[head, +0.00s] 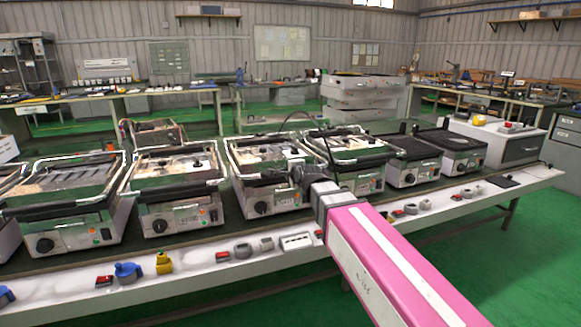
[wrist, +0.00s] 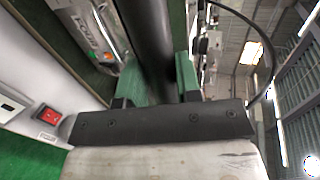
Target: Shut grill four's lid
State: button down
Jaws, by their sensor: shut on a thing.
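Grills stand side by side on a long bench, and no numbers on them are readable. The middle grill (head: 288,198) has a chrome-framed lid whose black handle bar runs across its front. My gripper (head: 292,175) is at the right part of this bar, partly hidden by its own wrist. In the wrist view, the green fingers of my gripper (wrist: 157,82) are shut on a thick dark bar (wrist: 147,30), one on each side. The grill's metal front with its label (wrist: 88,28) shows left of the bar. How far the lid is open is hard to tell.
Other lidded grills stand left (head: 176,218) and right (head: 366,184) of it, close by. Flat black hot plates (head: 452,150) stand farther right. Red switches (head: 223,256), knobs and a yellow part (head: 163,262) lie along the bench's front edge. Green floor is clear in front.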

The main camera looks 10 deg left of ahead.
jog(key=c, duration=1.9)
grip_release()
jog(key=shift+s+f, duration=0.1)
jog(key=shift+f, duration=0.75)
jog(key=shift+o, duration=0.3)
jog(key=o, duration=1)
jog(key=shift+o, duration=0.2)
jog(key=shift+g, duration=0.3)
jog(key=shift+d+r, duration=0.1)
